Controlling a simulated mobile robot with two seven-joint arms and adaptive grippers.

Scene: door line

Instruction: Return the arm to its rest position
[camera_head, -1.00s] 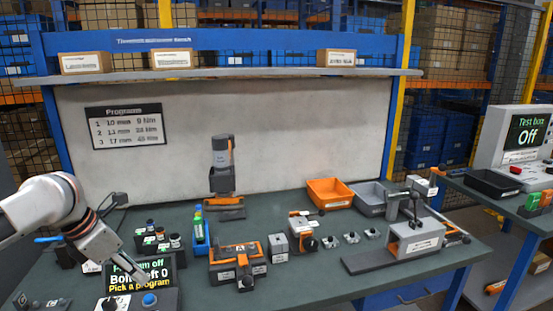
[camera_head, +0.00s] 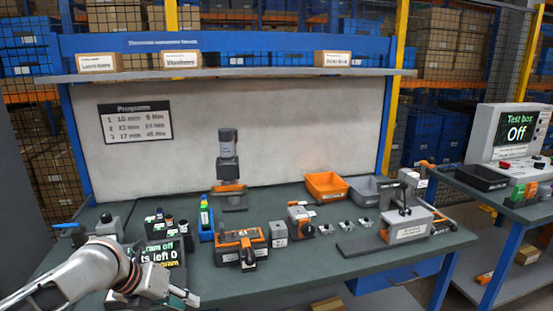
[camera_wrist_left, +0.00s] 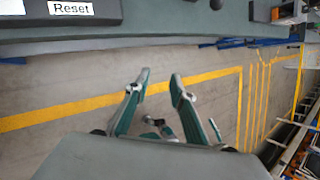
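My left arm (camera_head: 80,272) reaches in from the lower left of the head view, white and grey. Its gripper (camera_head: 180,298) is low at the front left of the bench and partly covers the controller screen (camera_head: 165,252). In the left wrist view the two fingers of this gripper (camera_wrist_left: 159,88) stand apart with nothing between them, above the floor past the bench edge. My right arm and gripper are not in view.
The dark bench (camera_head: 310,258) carries an orange and black fixture (camera_head: 241,246), a clamp stand (camera_head: 405,228), and an orange bin (camera_head: 326,186). The wrist view shows a "Reset" label (camera_wrist_left: 71,8) by the bench edge and open floor (camera_wrist_left: 60,85) with yellow lines.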

